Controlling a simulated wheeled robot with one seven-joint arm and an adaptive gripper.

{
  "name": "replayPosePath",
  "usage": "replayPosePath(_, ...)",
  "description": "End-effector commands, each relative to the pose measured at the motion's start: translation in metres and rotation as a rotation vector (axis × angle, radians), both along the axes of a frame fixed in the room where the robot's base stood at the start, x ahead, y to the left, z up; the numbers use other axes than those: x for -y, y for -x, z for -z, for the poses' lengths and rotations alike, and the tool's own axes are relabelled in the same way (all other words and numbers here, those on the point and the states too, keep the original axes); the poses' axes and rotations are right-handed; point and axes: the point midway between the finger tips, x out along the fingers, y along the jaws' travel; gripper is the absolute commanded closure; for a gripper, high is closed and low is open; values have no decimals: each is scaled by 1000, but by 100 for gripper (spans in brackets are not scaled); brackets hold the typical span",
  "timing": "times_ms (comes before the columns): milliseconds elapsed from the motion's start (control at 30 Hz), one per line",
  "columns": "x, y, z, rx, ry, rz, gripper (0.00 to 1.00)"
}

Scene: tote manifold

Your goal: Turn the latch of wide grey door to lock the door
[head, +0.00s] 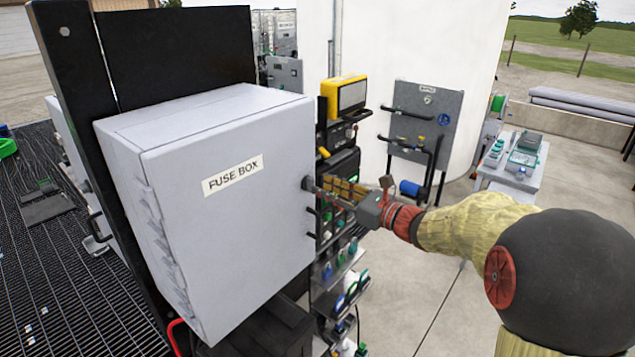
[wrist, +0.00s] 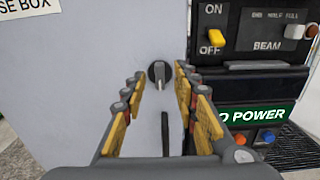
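The wide grey door (head: 240,215) is the front of a box labelled "FUSE BOX", and it looks closed. Its latch is a round dark knob (wrist: 160,74) with a grey tab that points roughly up and down in the wrist view. In the head view the latch (head: 308,184) sits at the door's right edge, with my gripper in front of it. My gripper (wrist: 157,85) is open, with its yellow-padded fingers spread on either side of the latch. A gap shows between each finger and the knob. A dark handle (wrist: 165,133) is below the latch.
A black panel (wrist: 265,70) with a yellow ON/OFF switch is just right of the door. A yellow device (head: 346,95) stands behind the gripper. A grey board with handles (head: 424,125) and a small table (head: 515,160) are farther right, with open concrete floor between.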

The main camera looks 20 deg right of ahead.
Motion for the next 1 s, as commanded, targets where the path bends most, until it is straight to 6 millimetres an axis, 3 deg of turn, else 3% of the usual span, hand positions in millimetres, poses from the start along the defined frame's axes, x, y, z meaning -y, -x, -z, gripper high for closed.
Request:
replayPosePath(233, -17, -22, -1, 1, 1, 0, 70)
replayPosePath(567, -19, -26, 0, 0, 1, 1, 70)
replayPosePath(1000, -19, -26, 0, 0, 2, 1, 94)
